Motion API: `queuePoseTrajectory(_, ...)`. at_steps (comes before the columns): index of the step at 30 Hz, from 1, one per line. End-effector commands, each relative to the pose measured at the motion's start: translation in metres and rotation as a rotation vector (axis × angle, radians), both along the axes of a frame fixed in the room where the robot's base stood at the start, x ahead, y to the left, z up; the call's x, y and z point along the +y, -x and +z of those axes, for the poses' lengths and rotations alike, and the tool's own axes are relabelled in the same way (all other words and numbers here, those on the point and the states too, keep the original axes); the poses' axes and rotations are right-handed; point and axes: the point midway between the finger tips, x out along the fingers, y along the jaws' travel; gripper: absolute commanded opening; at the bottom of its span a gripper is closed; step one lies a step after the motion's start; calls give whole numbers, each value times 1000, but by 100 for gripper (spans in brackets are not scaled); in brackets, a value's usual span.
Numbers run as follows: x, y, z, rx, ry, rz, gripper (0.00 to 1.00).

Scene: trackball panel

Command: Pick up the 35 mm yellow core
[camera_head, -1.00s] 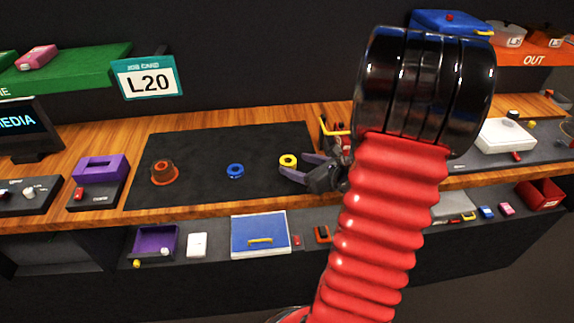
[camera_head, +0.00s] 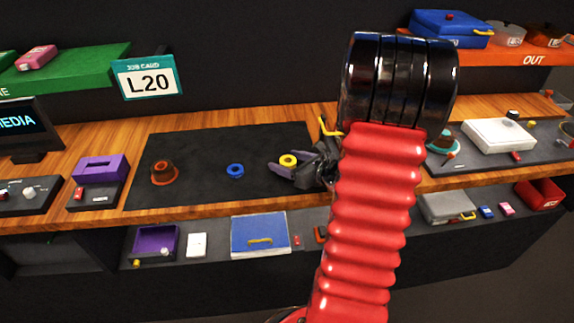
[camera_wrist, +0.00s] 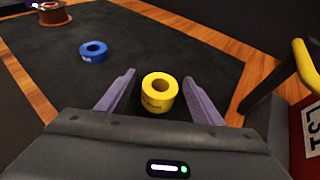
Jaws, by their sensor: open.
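The yellow core (camera_head: 288,160) is a short ring lying on the dark mat (camera_head: 205,180) near its right end. In the wrist view the yellow core (camera_wrist: 159,91) sits between the two purple fingers of my gripper (camera_wrist: 160,97), with a gap on each side. My gripper (camera_head: 277,170) is open and empty, reaching in from the right at the core. Printing on the core's side is too small to read surely.
A blue core (camera_head: 235,170) lies to the left on the mat, and a brown spool with an orange base (camera_head: 163,172) further left. In the wrist view a yellow-handled red object (camera_wrist: 306,120) stands close on the right. The mat between the cores is clear.

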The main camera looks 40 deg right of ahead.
Motion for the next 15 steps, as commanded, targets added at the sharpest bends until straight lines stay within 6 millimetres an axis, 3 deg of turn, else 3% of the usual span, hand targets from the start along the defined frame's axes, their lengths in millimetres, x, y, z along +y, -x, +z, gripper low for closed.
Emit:
queuePoseTrajectory(10,0,0,0,0,0,0,59)
queuePoseTrajectory(15,0,0,0,0,0,0,48)
